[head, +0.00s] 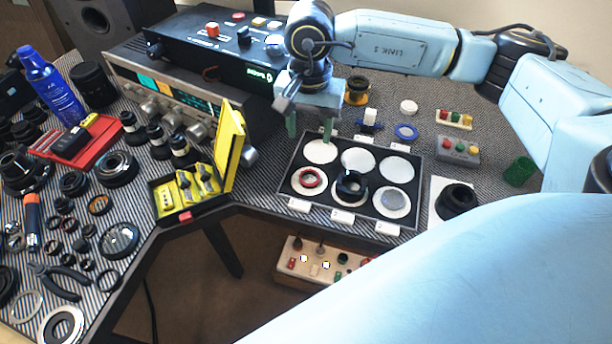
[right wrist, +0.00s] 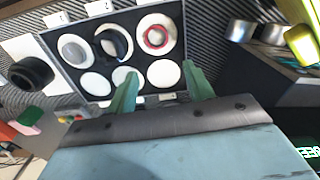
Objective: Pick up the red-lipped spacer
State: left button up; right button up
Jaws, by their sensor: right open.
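A ring with a red lip (head: 309,178), which I take to be the red-lipped spacer, lies on the front-left white disc of the black tray (head: 331,208). It also shows in the right wrist view (right wrist: 156,37), at the far side of the tray from the fingers. My right gripper (head: 310,130) is open, with its green fingers apart and nothing visible between them. It hangs above the tray's back-left part, behind the spacer. In the right wrist view the open fingers (right wrist: 161,88) reach over the tray's near edge. My left gripper is not in view.
A black ring (head: 351,186) and a grey disc (head: 393,200) lie on the tray beside the spacer. The back discs are bare. A black ring part (head: 457,200) stands right of the tray. An open yellow case (head: 190,195) is at left; the amplifier box (head: 185,95) stands behind it.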

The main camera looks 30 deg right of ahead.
send_over(309, 181)
jog(key=f, duration=0.4)
jog(key=f+b, duration=0.1)
jog(key=f, duration=0.1)
jog(key=shift+w+d+f, duration=0.25)
jog(key=shift+w+f, duration=0.1)
jog(key=shift+w, duration=0.05)
jog(key=shift+s+a+f+b, duration=0.1)
jog(key=shift+s+f+b, duration=0.05)
jog(key=shift+f, duration=0.75)
jog(key=shift+s+a+f+b, duration=0.1)
jog(key=shift+s+f+b, duration=0.05)
jog(key=shift+f, duration=0.75)
jog(key=shift+s+f+b, duration=0.15)
jog(key=shift+f, duration=0.75)
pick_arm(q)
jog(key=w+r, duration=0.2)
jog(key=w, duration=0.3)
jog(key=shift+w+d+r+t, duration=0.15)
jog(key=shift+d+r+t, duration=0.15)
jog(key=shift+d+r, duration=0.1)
pick_arm(e)
jog(key=shift+c, duration=0.3)
jog(key=c, duration=0.7)
